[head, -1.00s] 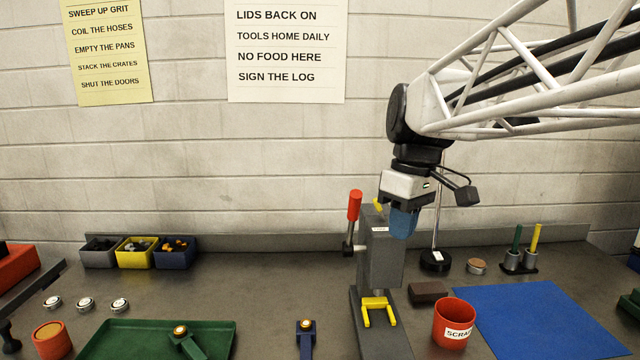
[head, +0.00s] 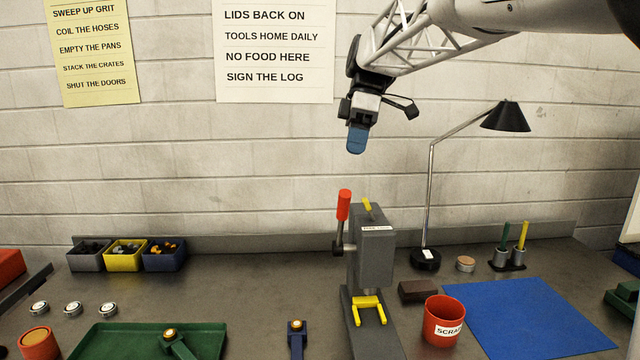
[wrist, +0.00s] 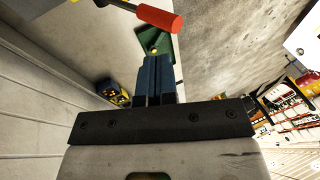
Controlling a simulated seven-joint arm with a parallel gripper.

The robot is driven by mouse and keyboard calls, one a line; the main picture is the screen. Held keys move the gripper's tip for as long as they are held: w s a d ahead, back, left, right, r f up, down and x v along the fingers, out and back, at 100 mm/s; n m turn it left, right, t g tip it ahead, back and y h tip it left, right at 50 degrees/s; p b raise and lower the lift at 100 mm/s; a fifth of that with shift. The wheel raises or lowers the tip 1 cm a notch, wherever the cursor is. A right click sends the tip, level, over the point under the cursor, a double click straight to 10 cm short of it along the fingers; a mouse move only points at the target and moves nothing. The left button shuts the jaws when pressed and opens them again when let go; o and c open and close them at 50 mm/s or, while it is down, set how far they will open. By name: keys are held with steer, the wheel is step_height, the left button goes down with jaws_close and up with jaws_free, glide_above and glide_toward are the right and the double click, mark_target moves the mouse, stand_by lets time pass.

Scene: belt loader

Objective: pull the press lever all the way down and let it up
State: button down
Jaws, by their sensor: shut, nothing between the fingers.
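The grey press (head: 372,255) stands upright on the bench in the middle of the head view. Its lever has a red handle (head: 343,205) that points up at the press's left side. The red handle also shows at the top of the wrist view (wrist: 160,18). A yellow fork-shaped piece (head: 369,309) sits at the press's foot. My gripper (head: 355,146), with blue fingers, is above the press and the handle, apart from both. Its fingers (wrist: 156,68) are together with nothing between them.
A desk lamp (head: 507,117) stands right of the press. A red scrap cup (head: 443,325), a dark brown block (head: 418,292) and a blue mat (head: 530,325) lie right. A green tray (head: 110,343) and three small bins (head: 125,256) are left. The air around the handle is clear.

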steer(key=w+a+r+n+g, duration=0.1)
steer(key=w+r+n, duration=0.1)
steer(key=w, duration=0.4)
steer(key=shift+a+r+n, duration=0.15)
steer(key=shift+r+n, duration=0.15)
steer(key=shift+n, duration=0.4)
steer(key=shift+f, duration=0.1)
steer(key=shift+s+d+r+x, duration=0.2)
steer(key=shift+s+x, duration=0.2)
steer(key=shift+x, duration=1.7)
steer(key=shift+s+d+r+x, duration=0.15)
steer(key=shift+s+x, duration=0.25)
steer(key=shift+x, duration=1.7)
steer(key=shift+s+d+r+x, duration=0.15)
steer(key=shift+s+x, duration=0.25)
steer(key=shift+x, duration=1.75)
steer(key=shift+s+f, duration=0.1)
steer(key=shift+s, duration=0.05)
